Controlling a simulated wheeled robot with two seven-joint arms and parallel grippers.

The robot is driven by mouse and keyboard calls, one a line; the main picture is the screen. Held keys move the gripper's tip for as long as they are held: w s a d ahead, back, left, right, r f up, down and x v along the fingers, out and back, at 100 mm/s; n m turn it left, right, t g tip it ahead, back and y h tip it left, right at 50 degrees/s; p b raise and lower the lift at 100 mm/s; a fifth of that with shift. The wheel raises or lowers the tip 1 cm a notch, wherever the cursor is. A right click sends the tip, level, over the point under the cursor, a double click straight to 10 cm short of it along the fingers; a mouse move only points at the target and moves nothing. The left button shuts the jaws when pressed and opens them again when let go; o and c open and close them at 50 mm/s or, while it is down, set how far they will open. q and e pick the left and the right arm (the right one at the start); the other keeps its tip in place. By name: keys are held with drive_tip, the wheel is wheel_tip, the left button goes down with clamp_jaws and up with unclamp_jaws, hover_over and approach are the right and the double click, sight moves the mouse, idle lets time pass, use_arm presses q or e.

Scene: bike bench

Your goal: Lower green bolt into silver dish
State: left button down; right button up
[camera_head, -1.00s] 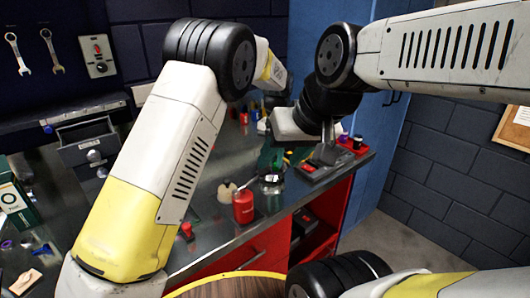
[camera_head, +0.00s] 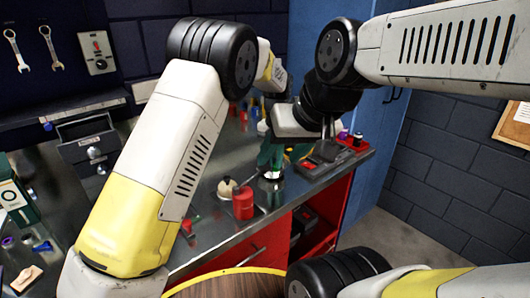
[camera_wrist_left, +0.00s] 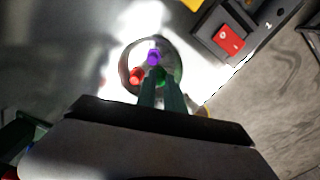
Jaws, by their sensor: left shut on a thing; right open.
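The silver dish (camera_head: 271,183) stands on the metal bench near its front edge. It also shows in the left wrist view (camera_wrist_left: 126,68) with a purple bolt (camera_wrist_left: 154,58) and a red bolt (camera_wrist_left: 138,76) in it. My left gripper (camera_head: 271,155) is above the dish, its green fingers pointing down. In the left wrist view its fingers (camera_wrist_left: 160,92) are shut on the green bolt (camera_wrist_left: 160,75), which shows at their tips within the dish's outline. I cannot tell whether the bolt touches the dish floor. My right gripper is not in view.
A red can (camera_head: 243,205) and a cream round pot (camera_head: 227,188) stand left of the dish. A dark tray-like block (camera_head: 322,168) lies to its right, with a red part (camera_wrist_left: 229,39) close to the dish in the wrist view. Open drawers (camera_head: 88,140) are at the back left.

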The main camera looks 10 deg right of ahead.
use_arm(q)
drive_tip(key=shift+f, duration=0.45)
idle(0.3)
drive_tip(key=c, duration=1.4)
unclamp_jaws()
drive_tip(key=shift+o, duration=0.2)
wheel_tip(320, 180, up, 8)
drive_tip(key=shift+w+f, duration=0.1)
drive_tip(key=shift+f, duration=0.15)
drive_tip(key=s+a+r+m+t+h, duration=0.1)
drive_tip(key=s+a+r+m, duration=0.1)
drive_tip(key=a+r+m, duration=0.35)
drive_tip(key=s+a+r+m+h, duration=0.1)
drive_tip(key=s+a+r+m, duration=0.2)
drive_tip(key=a, duration=0.6)
drive_tip(key=s+a+r+m+t+h, duration=0.1)
drive_tip(key=s+a+r+m, duration=0.1)
drive_tip(key=a+r+m, duration=0.4)
drive_tip(key=s+a+f+m+t, duration=0.1)
drive_tip(key=s+a+m+t, duration=0.1)
drive_tip(key=s+a+m, duration=0.5)
drive_tip(key=s+a+f+m+t, duration=0.1)
drive_tip(key=s+a+m+t, duration=0.1)
drive_tip(key=s+a+m, duration=0.4)
drive_tip(key=s+a, duration=0.1)
drive_tip(key=s, duration=0.4)
drive_tip(key=shift+s+f+m+y, duration=0.2)
drive_tip(key=shift+f+m+y, duration=0.1)
drive_tip(key=shift+m+y, duration=0.1)
